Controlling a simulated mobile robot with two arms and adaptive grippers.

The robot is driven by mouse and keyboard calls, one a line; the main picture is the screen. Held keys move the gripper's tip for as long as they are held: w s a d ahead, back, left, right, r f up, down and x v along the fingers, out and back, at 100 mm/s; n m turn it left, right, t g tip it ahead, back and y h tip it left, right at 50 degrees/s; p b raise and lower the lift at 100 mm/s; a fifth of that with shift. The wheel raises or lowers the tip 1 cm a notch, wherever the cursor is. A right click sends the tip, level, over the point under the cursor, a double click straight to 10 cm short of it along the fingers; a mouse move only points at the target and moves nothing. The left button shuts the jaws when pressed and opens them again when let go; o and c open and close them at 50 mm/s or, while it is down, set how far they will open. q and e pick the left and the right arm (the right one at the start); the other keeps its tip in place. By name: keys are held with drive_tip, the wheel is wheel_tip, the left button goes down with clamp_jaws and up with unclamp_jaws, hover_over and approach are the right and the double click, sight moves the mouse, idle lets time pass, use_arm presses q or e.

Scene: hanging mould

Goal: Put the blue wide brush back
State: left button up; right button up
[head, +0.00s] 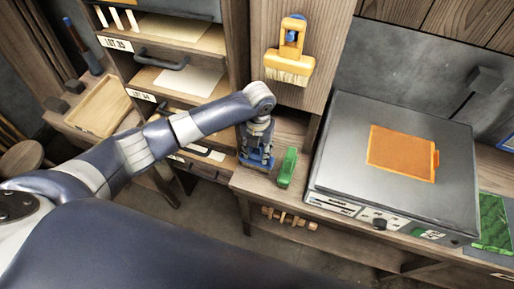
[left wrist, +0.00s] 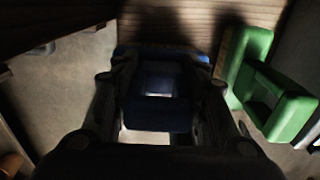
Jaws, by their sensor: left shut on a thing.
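The blue wide brush (head: 247,163) stands at the left front corner of the wooden bench, mostly hidden by my left gripper (head: 257,154). Only blue bits of it show in the head view. In the left wrist view, the blue brush's handle (left wrist: 160,112) is between the two fingers of my left gripper (left wrist: 162,105), which is shut on it. Its wide blue body lies behind, by the wooden surface. I cannot tell whether the brush touches the bench. My right gripper is in neither view.
A green handled tool (head: 287,167) stands close to the right of my gripper; it also shows in the left wrist view (left wrist: 272,95). A yellow brush (head: 289,64) hangs on the wooden panel above. A grey machine (head: 340,135) with an orange sheet (head: 402,153) fills the right.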

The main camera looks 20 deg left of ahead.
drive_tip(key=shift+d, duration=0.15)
use_arm(q)
drive_tip(key=shift+f, duration=0.2)
drive_tip(key=o, duration=1.1)
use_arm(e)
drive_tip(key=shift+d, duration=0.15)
use_arm(q)
drive_tip(key=shift+r, duration=0.5)
wheel_tip(320, 180, up, 5)
drive_tip(key=shift+r+b, duration=0.2)
drive_tip(key=shift+b, duration=0.75)
drive_tip(key=shift+r, duration=0.7)
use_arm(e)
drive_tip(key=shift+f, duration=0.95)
